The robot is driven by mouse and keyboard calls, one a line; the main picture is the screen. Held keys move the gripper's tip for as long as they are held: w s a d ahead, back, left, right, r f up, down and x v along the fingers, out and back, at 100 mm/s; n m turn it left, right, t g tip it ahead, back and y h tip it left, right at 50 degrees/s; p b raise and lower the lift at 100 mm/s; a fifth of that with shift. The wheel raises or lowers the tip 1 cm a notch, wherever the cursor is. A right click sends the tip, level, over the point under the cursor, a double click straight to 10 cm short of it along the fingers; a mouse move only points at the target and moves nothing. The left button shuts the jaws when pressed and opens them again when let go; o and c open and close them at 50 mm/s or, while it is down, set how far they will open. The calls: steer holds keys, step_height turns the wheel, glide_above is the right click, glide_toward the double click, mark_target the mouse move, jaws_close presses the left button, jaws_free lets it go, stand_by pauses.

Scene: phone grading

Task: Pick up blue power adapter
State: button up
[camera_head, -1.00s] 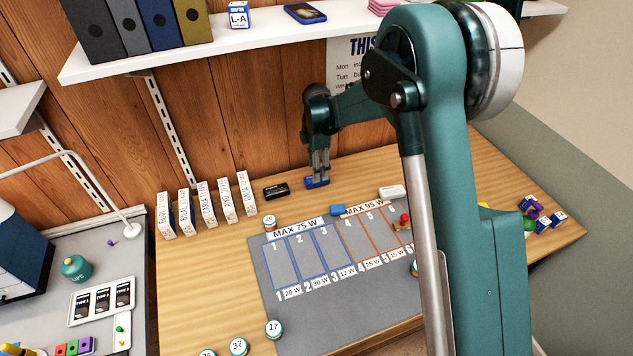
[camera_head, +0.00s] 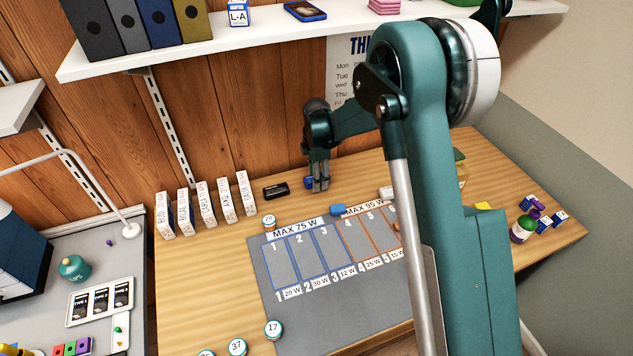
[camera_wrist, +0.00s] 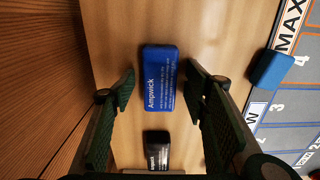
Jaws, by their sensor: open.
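The blue power adapter (camera_wrist: 160,78), printed with the word Ampwick, lies on the wooden desk near the wall. In the wrist view it sits between the two fingers of my gripper (camera_wrist: 158,82), which are open with a gap on both sides of it. In the head view my gripper (camera_head: 319,188) is low over the desk and hides most of the blue adapter (camera_head: 308,182); only a small blue part shows at its left. I cannot tell how far the fingertips are above the desk.
A black adapter (camera_wrist: 157,148) lies close by on the desk, also in the head view (camera_head: 276,190). A smaller blue block (camera_wrist: 271,69) lies at the edge of the grey mat (camera_head: 270,340). Several upright white boxes (camera_head: 205,203) stand to the left.

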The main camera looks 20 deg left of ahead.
steer(key=shift+c, duration=0.5)
steer(key=c, duration=1)
steer(key=shift+o, duration=0.2)
steer(key=shift+r, duration=0.15)
step_height(320, 180, up, 10)
steer(key=p, duration=0.1)
